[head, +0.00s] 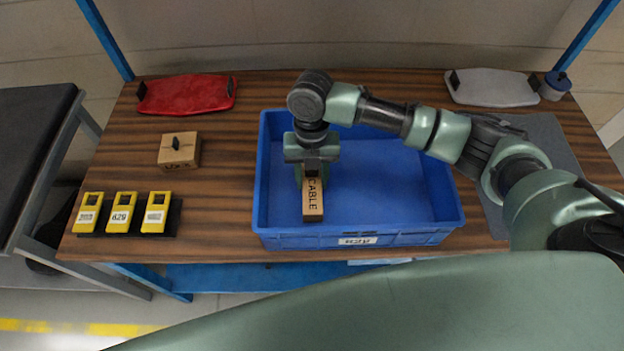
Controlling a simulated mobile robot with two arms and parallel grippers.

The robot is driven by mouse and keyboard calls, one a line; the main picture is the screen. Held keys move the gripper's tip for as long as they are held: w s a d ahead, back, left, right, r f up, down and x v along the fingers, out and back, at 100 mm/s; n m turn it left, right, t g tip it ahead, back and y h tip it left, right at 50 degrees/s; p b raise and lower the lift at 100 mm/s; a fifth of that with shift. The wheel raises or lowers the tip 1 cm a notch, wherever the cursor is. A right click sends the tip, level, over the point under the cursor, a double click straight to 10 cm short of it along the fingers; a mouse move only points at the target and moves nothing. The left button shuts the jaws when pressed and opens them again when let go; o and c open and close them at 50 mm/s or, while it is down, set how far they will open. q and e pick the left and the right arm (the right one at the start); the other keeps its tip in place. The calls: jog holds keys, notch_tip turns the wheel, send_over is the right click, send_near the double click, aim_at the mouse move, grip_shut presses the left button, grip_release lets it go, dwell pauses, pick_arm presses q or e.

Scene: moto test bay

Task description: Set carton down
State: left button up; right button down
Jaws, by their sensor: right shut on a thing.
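A small brown carton (313,206) marked "CABLE" is in the left part of the blue crate (440,237) in the head view. My right gripper (312,172) points down over the crate and is shut on the carton at its far end. I cannot tell whether the carton touches the crate floor. The rest of the crate's floor looks empty. My left gripper is not in view.
A second brown carton (180,151) sits on the wooden table (225,215) left of the crate. Yellow tags (121,213) stand at the front left. A red panel (186,94), a light grey panel (492,87) and a blue-lidded cup (555,86) are at the back. A grey mat (553,140) lies right.

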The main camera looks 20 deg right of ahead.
jog(key=shift+f, duration=0.8)
jog(key=c, duration=0.8)
grip_release()
jog(key=shift+f, duration=0.1)
jog(key=shift+c, duration=0.2)
jog(key=r, duration=0.4)
jog(key=w+r+b, duration=0.1)
jog(key=r, duration=0.7)
jog(key=shift+w+d+b, duration=0.25)
jog(key=shift+w+b, duration=0.1)
jog(key=shift+b, duration=0.05)
jog(key=shift+r, duration=0.1)
